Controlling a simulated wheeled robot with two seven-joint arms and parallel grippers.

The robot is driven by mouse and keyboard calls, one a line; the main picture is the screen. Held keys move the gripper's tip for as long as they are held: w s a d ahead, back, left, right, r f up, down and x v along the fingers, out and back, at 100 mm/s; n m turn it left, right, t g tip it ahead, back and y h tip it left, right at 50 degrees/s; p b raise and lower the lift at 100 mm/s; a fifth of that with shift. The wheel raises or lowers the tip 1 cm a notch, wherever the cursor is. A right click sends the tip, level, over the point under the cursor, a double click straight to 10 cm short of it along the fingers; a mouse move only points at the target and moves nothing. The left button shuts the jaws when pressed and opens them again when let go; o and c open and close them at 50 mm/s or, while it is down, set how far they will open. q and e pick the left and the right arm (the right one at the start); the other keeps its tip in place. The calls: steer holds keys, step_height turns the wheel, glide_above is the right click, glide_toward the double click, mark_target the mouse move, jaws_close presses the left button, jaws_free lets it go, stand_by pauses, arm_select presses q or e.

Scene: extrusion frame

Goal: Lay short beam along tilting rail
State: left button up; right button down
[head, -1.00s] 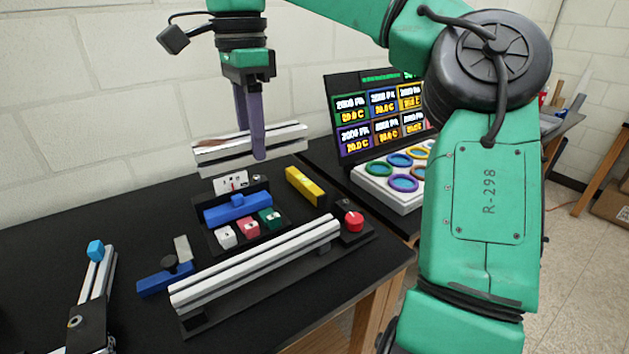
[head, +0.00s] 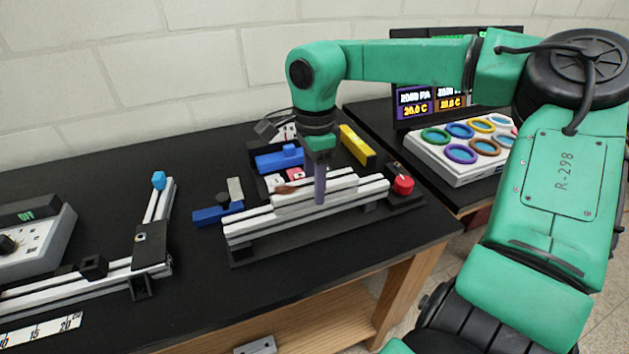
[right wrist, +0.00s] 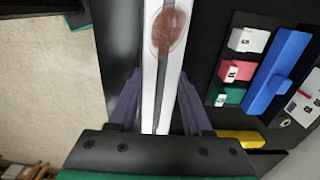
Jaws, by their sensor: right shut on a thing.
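My right gripper (head: 319,198) points down with its purple fingers shut on the short beam (head: 343,187), a pale grooved bar with a brown patch near its left end. The beam lies lengthwise between the fingers in the right wrist view (right wrist: 152,105). In the head view it overlaps a longer white grooved rail (head: 248,229) on a black base, roughly parallel to it. I cannot tell whether they touch. Another jointed rail (head: 160,200) with a blue tip stands at the left; which one tilts is not clear. My left gripper is not in view.
A red knob (head: 403,185) sits at the long rail's right end. Behind are a yellow block (head: 357,146) and a dark tray with a blue piece (head: 280,161) and small cubes. Another blue piece (head: 218,215) lies left of the rail.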

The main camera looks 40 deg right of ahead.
steer(key=shift+c, duration=1.7)
jaws_free()
steer(key=shift+r, duration=0.15)
step_height(320, 180, up, 12)
